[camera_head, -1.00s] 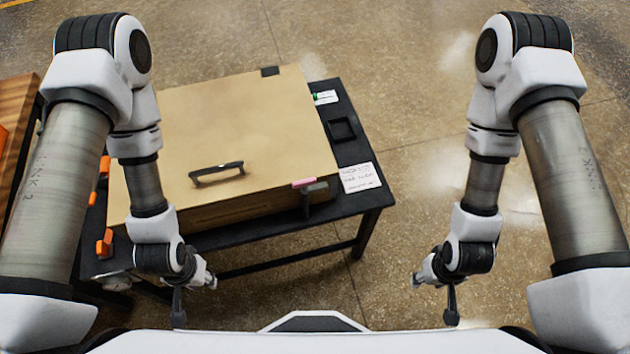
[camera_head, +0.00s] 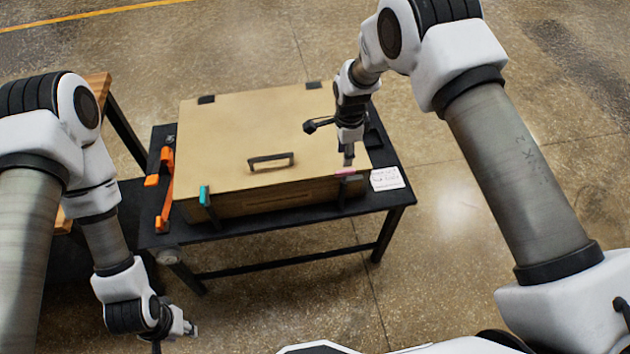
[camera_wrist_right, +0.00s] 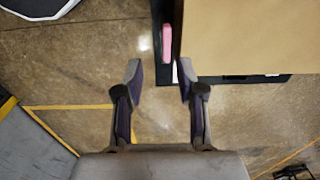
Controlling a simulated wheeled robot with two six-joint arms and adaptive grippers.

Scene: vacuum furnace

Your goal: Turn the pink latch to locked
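The pink latch (camera_head: 346,171) is at the right end of the front edge of the tan furnace box (camera_head: 230,115). In the right wrist view the pink latch (camera_wrist_right: 167,42) lies lengthwise beside the box edge, ahead of the fingertips. My right gripper (camera_wrist_right: 159,75) is open and empty, its two fingers apart, with the latch beyond the gap between them. In the head view my right gripper (camera_head: 348,156) is just above the latch and partly covers it. My left gripper (camera_head: 180,333) hangs low at the lower left, away from the box; its fingers are unclear.
A teal latch (camera_head: 204,196) is at the box's front left corner. A dark handle (camera_head: 271,161) is on the lid. Orange parts (camera_head: 165,190) lie left of the box on the black table (camera_head: 290,219). A white note (camera_head: 386,179) lies right of the pink latch.

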